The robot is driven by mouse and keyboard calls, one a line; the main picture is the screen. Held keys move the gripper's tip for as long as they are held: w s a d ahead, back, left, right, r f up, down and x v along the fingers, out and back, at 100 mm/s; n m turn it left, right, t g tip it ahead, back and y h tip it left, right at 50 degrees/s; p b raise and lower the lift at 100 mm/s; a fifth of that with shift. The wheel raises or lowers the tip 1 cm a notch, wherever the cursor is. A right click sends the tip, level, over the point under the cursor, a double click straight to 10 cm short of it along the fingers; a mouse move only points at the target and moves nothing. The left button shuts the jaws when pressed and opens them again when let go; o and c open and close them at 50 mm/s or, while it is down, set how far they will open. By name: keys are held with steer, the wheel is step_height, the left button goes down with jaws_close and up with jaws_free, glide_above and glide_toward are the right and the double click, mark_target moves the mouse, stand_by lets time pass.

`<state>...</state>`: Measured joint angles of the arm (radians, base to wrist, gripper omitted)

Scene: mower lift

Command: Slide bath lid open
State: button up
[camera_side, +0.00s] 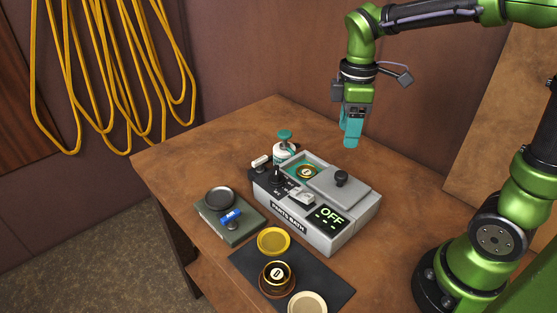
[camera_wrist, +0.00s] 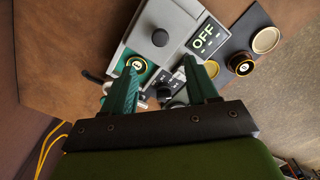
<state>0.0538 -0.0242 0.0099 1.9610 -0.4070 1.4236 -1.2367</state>
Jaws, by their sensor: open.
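The grey parts bath (camera_side: 318,238) stands on the brown table. Its flat grey lid (camera_side: 352,199), with a round black knob (camera_side: 341,178), covers the right part of the top. The left part is uncovered, and a gold-rimmed round part (camera_side: 306,171) shows in the teal well. The lid (camera_wrist: 184,18) and its knob (camera_wrist: 160,38) also show in the wrist view. My gripper (camera_side: 349,143) is open and empty, above and behind the bath, apart from the knob. In the wrist view its teal fingers (camera_wrist: 160,68) are spread, with the knob beyond their tips.
The bath's display (camera_side: 331,214) reads OFF. A white bottle with a teal top (camera_side: 284,150) stands behind it. A grey box with a dark dish (camera_side: 220,198) is at left. A dark mat (camera_side: 325,274) in front holds several round pieces. Bare table lies behind the bath.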

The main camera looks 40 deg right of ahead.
step_height(320, 180, up, 6)
steer(key=shift+f, duration=0.25)
steer(key=s+a+f+m+t+y, duration=0.2)
steer(key=s+a+m+t, duration=0.2)
steer(key=m, duration=0.9)
steer(key=s+t, duration=0.3)
steer(key=s, duration=0.1)
steer(key=shift+s+a, duration=0.2)
steer(key=shift+a, duration=0.15)
